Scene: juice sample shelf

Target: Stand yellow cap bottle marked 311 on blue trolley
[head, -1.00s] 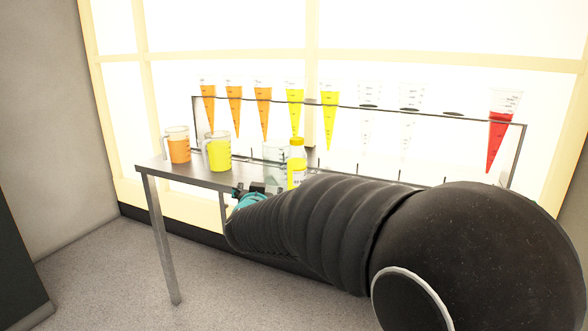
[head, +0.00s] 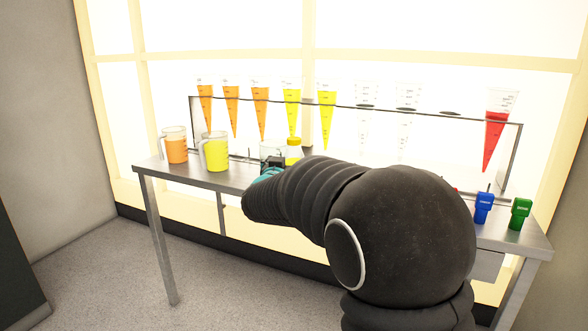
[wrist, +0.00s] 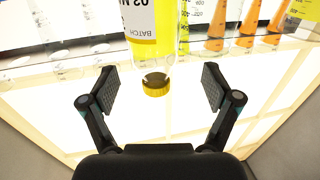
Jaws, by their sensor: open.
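The yellow cap bottle (head: 293,153) stands on the table, holding yellow liquid. Its lower part is hidden by my arm in the head view. In the wrist view, which is upside down, the bottle (wrist: 150,38) has a white label reading "BATCH" and part of "02 M"; I cannot read 311. Its cap (wrist: 156,85) lies between the two open fingers of my gripper (wrist: 158,88), with a gap on each side. In the head view my gripper (head: 273,164) is beside the bottle, largely hidden by my arm. No blue trolley is in view.
An orange jug (head: 175,148) and a yellow jug (head: 215,155) stand on the table (head: 200,176) at left. A rack (head: 420,112) holds several cones behind. A blue object (head: 484,207) and a green object (head: 521,213) stand at right. Floor is clear at front left.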

